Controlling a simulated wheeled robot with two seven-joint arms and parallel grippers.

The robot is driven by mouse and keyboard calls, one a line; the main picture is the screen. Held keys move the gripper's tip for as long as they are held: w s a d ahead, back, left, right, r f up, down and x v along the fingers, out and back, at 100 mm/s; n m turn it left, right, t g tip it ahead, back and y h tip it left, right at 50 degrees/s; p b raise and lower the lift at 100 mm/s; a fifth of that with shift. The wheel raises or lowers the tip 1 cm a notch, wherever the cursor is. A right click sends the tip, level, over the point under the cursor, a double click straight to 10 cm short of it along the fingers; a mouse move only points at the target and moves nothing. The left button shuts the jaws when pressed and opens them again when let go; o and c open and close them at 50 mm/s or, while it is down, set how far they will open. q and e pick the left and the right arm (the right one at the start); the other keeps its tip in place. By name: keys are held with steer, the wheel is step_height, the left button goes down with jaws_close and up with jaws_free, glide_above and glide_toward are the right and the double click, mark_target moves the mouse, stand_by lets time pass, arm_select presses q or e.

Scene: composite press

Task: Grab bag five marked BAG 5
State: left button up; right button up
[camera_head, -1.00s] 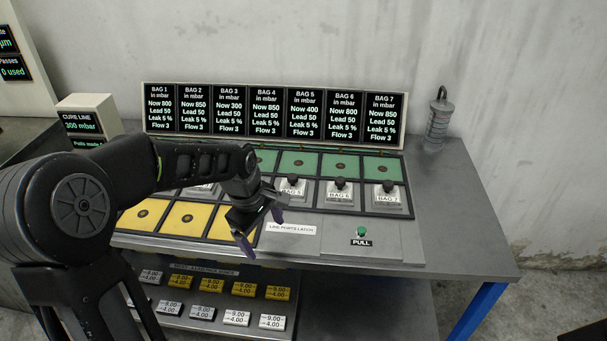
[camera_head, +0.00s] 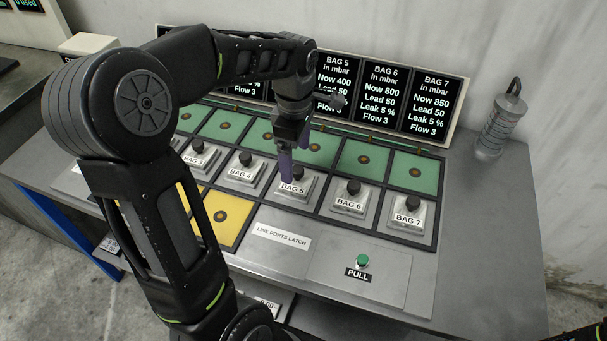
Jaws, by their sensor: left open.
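The block marked BAG 5 (camera_head: 291,189) sits in its grey bay in the middle row of the bench panel, with a dark knob on top. My left gripper (camera_head: 294,163) points down directly over it, with its purple fingers open at the knob. The fingers partly hide the knob, and I cannot tell whether they touch it. The BAG 5 screen (camera_head: 333,77) stands behind, partly covered by my left arm, and reads Now 400. My right gripper is not in view.
Similar blocks BAG 4 (camera_head: 241,171) and BAG 6 (camera_head: 350,200) stand close on either side, with BAG 7 (camera_head: 408,213) further right. Green pads (camera_head: 363,160) lie behind. A green PULL knob (camera_head: 362,260) is in front. A grey cylinder (camera_head: 499,127) stands at the right.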

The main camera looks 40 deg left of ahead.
mark_target(296, 172)
arm_select(q)
steer(key=shift+f, duration=0.1)
steer(key=shift+f, duration=1.25)
step_height(296, 172, down, 5)
steer(key=shift+f+p, duration=0.1)
steer(key=shift+p, duration=0.3)
steer(key=shift+c, duration=0.2)
steer(key=c, duration=1.3)
